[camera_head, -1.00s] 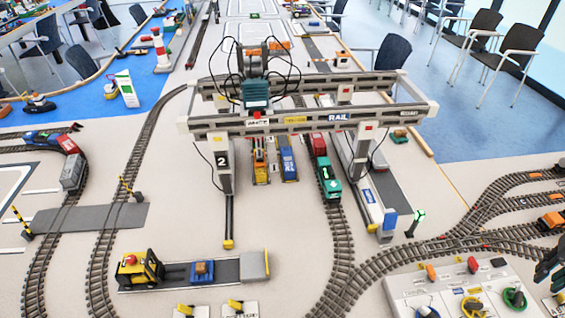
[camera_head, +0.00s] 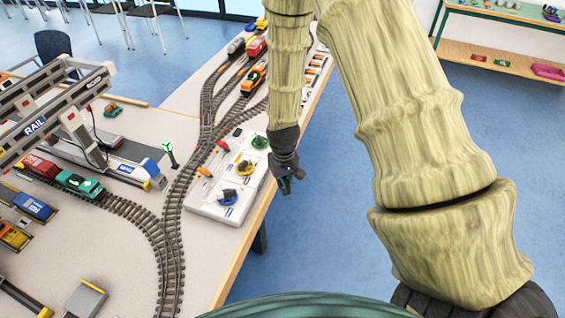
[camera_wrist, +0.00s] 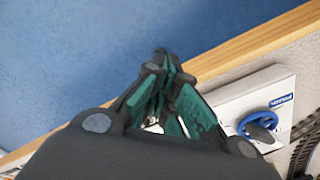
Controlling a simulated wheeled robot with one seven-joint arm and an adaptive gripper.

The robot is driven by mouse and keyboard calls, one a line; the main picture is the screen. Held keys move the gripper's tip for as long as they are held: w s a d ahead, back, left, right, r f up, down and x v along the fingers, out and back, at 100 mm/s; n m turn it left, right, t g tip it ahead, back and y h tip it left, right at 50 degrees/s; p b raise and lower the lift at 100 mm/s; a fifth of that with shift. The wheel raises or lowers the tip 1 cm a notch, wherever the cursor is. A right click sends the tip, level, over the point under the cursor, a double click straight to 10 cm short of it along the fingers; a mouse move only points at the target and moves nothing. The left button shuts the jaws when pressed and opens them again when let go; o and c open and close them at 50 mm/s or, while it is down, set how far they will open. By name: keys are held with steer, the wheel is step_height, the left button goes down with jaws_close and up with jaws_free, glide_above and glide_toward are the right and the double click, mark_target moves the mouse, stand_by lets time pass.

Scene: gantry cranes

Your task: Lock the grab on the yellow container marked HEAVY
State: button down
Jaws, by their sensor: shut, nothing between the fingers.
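My gripper (camera_head: 286,184) is shut and empty, hanging just off the table edge beside the control panel (camera_head: 212,211). In the wrist view my gripper (camera_wrist: 163,58) shows its green fingers together over the blue floor. The panel carries a blue knob (camera_head: 227,196), a yellow knob (camera_head: 245,168) and a green knob (camera_head: 260,142). The blue knob also shows in the wrist view (camera_wrist: 258,124). Part of the grey gantry crane marked RAIL (camera_head: 36,125) shows at the left. The yellow container marked HEAVY cannot be made out in either current view.
The table's wooden edge (camera_head: 237,254) runs diagonally beside the panel. Tracks (camera_head: 172,240) lie left of the panel. A teal locomotive (camera_head: 80,184) stands on a track, and a green signal post (camera_head: 169,153) stands nearby. The blue floor right of the table is clear.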

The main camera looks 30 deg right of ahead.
steer(key=s+a+f, duration=0.2)
steer(key=s+f, duration=0.3)
steer(key=s, duration=0.4)
steer(key=s+a+f, duration=0.2)
steer(key=s+f, duration=0.3)
steer(key=s, duration=0.5)
steer(key=s+a+f, duration=0.3)
steer(key=s+f, duration=0.3)
steer(key=s, duration=0.3)
steer(key=shift+s+n, duration=0.25)
steer(key=shift+n, duration=0.05)
steer(key=shift+a, duration=0.1)
